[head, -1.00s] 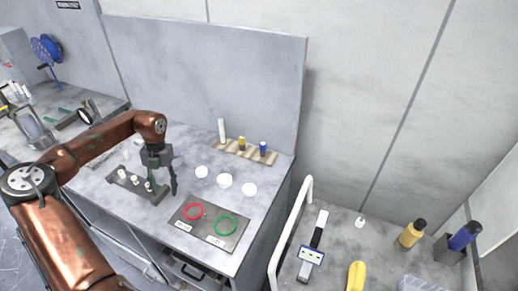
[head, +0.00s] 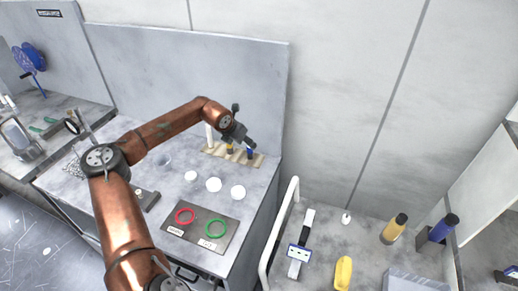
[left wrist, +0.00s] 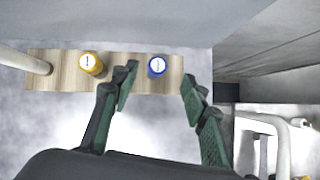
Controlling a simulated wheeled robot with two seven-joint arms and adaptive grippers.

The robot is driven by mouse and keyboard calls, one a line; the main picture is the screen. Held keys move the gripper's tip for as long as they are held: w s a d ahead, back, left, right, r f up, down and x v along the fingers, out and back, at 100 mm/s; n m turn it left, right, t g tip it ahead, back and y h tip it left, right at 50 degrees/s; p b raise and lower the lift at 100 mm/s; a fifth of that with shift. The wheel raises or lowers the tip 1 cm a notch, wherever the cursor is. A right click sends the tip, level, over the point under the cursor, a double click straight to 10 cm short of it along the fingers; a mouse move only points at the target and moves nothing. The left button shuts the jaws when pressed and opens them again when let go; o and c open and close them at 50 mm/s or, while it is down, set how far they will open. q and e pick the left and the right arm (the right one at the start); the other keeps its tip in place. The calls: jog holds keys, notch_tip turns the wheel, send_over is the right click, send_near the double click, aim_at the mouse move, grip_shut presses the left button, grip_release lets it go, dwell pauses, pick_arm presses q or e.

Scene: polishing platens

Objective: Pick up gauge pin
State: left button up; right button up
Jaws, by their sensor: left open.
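A wooden rack (head: 214,153) stands at the back of the grey bench against the upright panel. It holds a white rod (left wrist: 25,60), a yellow-capped pin (left wrist: 91,63) and a blue-capped pin (left wrist: 157,66). Which one is the gauge pin I cannot tell from labels. My left gripper (head: 243,142) is over the right part of the rack, open and empty. In the left wrist view its fingers (left wrist: 159,76) straddle the blue-capped pin from above, with visible gaps at both sides. The left finger lies between the yellow and blue caps. My right gripper is out of view.
Three white round pieces (head: 213,185) sit in front of the rack. A dark plate (head: 199,231) with a red ring and a green ring lies near the bench front. My arm partly hides a dark pin block (head: 150,200). A white rail (head: 282,232) edges the right table.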

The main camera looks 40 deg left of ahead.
aim_at(250, 153)
pick_arm(q)
jog(key=x, duration=0.7)
jog(key=shift+s+a+f, duration=0.1)
jog(key=shift+a+f, duration=0.05)
jog(key=shift+a, duration=0.1)
jog(key=shift+c, duration=0.3)
grip_shut()
